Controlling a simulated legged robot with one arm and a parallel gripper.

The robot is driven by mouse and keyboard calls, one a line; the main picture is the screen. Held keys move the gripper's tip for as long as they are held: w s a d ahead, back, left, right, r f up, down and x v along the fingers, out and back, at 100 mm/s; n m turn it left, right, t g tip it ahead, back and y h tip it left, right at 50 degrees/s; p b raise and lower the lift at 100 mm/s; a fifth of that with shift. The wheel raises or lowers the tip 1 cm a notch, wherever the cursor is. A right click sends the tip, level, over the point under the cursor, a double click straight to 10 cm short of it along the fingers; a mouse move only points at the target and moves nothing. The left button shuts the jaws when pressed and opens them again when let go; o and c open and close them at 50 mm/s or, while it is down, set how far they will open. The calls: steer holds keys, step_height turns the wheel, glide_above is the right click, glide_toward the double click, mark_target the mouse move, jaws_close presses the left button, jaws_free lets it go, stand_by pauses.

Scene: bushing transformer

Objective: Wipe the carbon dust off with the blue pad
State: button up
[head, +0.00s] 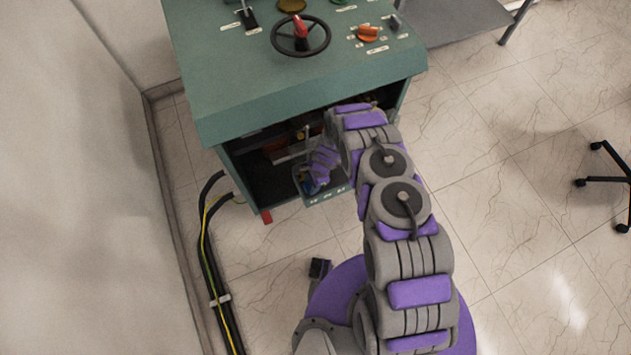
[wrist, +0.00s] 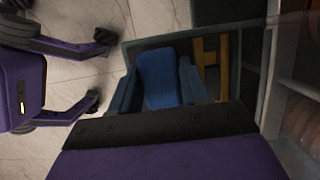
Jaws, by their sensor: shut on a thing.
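The blue pad (wrist: 158,78) shows in the middle of the wrist view, between the two dark bluish fingers of my gripper (wrist: 160,90). My gripper is shut on it. In the head view my gripper (head: 313,180) is low at the cabinet's open front, at a small tray (head: 338,193), with a bit of blue at its tip. The tray's dark rim (wrist: 150,42) surrounds the pad in the wrist view; I cannot tell if the pad touches its floor. I cannot make out carbon dust; the cabinet interior (head: 260,180) is dark and partly hidden by my arm.
A green cabinet (head: 250,90) carries a handwheel (head: 300,36) and an orange knob (head: 368,33) on top. A yellow piece (wrist: 204,62) stands beside the pad. Black and yellow cables (head: 206,240) run along the left floor. Floor to the right is clear up to a chair base (head: 607,180).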

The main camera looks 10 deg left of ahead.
steer(key=shift+s+a, duration=0.15)
steer(key=shift+r+p, duration=0.75)
steer(key=shift+r, duration=0.5)
steer(key=shift+s+d+r+p, duration=0.15)
steer(key=shift+s+d+p, duration=0.15)
steer(key=shift+p, duration=0.5)
steer(key=s+d+p, duration=0.6)
steer(key=s+p, duration=0.1)
steer(key=s, duration=0.2)
steer(key=shift+s+d+p, duration=0.15)
steer(key=shift+p, duration=0.15)
